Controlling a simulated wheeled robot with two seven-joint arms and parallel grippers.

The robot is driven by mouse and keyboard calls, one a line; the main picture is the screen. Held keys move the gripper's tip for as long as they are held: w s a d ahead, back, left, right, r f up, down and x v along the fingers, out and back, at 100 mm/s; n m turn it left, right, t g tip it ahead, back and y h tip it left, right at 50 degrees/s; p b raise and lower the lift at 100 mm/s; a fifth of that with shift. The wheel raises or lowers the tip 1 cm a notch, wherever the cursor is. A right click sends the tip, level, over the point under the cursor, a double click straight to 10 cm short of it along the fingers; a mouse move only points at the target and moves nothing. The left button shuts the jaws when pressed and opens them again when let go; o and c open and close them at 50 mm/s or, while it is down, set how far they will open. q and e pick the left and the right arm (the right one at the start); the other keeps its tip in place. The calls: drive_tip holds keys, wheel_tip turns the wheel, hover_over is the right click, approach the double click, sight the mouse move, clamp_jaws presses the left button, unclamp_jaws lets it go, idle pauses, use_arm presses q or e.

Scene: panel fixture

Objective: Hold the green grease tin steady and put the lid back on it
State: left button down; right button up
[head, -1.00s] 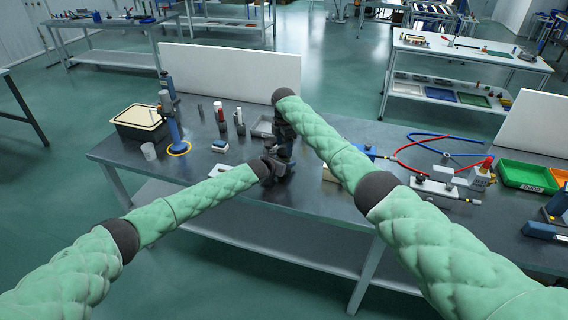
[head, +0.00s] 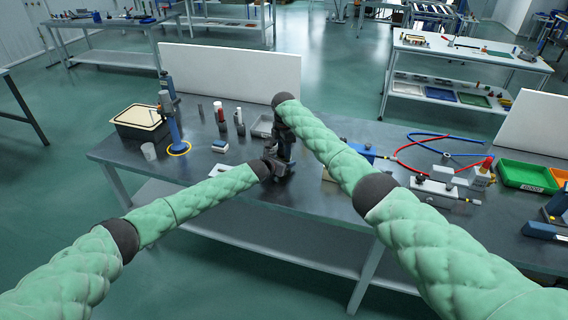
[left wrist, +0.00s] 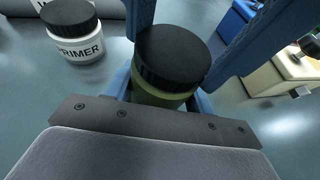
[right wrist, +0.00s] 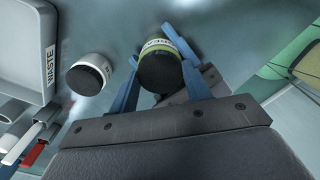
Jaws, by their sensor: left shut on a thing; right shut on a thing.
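The green grease tin (left wrist: 158,96) stands upright between the fingers of my left gripper (left wrist: 162,92), which is shut on its body. Its black lid (left wrist: 172,54) sits on top, level as far as I can see; whether it is fully down I cannot tell. My right gripper (right wrist: 160,80) comes from above and is shut on the lid, with blue fingers at both sides. In the head view both grippers meet over the bench, and the tin is hidden.
A white primer jar (left wrist: 80,46) with a black lid stands close to the tin. A grey waste tray (right wrist: 25,60) lies beyond it. Hoses and a fixture are at right.

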drive_tip(key=m, duration=0.6)
drive_tip(key=o, duration=1.1)
drive_tip(key=shift+a+r, duration=0.1)
drive_tip(key=shift+r, duration=0.05)
drive_tip(key=shift+r, duration=2.15)
